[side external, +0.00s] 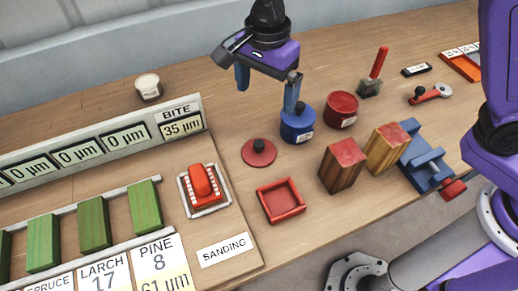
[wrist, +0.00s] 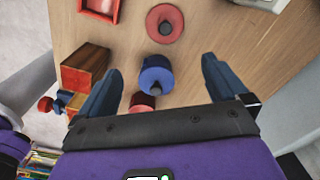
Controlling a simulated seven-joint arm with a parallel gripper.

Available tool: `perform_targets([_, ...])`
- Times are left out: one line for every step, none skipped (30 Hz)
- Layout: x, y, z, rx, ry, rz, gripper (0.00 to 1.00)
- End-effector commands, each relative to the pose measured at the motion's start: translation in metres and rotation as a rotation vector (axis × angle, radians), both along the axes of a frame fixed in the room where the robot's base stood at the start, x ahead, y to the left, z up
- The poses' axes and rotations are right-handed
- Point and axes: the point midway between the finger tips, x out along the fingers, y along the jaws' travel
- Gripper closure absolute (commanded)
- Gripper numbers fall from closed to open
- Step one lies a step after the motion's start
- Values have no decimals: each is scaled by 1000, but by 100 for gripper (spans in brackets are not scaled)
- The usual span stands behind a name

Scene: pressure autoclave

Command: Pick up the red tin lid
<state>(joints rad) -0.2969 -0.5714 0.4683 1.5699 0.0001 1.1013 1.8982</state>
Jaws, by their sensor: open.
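The red tin lid (side external: 259,152) is a flat red disc with a dark knob. It lies on the wooden table, left of the blue tin (side external: 297,124). It also shows in the wrist view (wrist: 165,23), near the top, beyond the blue tin (wrist: 156,76). The blue tin has a dark knob on top and a white label. A red tin (side external: 341,108) without a visible lid stands right of the blue tin. My gripper (side external: 268,100) is open and empty, above the table behind the lid. In the wrist view its fingers (wrist: 160,72) spread either side of the blue tin.
A red square tray (side external: 281,201) lies in front of the lid. Red-topped wooden blocks (side external: 343,164) and a blue vise (side external: 424,164) stand to the right. Bare table lies behind the lid.

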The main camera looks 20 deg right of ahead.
Motion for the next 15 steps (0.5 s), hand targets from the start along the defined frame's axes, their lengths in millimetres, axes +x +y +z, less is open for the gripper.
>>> perform_targets([4, 6, -2, -2, 1, -48, 0])
perform_targets([5, 9, -3, -2, 1, -75, 0])
perform_targets([7, 12, -4, -2, 2, -103, 0])
perform_targets([8, 13, -5, -2, 2, -118, 0])
perform_targets([9, 14, -5, -2, 1, -131, 0])
perform_targets([10, 15, -7, -2, 2, -143, 0])
perform_targets([10, 15, -9, -3, 2, -148, 0])
perform_targets([10, 15, -12, -4, 3, -150, 0])
perform_targets([10, 15, -17, -4, 3, -151, 0])
perform_targets([10, 15, -21, -5, 4, -151, 0])
perform_targets([10, 15, -26, -5, 4, -150, 0])
perform_targets([9, 15, -33, -6, 5, -150, 0])
perform_targets([10, 15, -39, -6, 5, -150, 0])
perform_targets([10, 15, -45, -6, 5, -150, 0])
perform_targets([10, 14, -53, -6, 5, -150, 0])
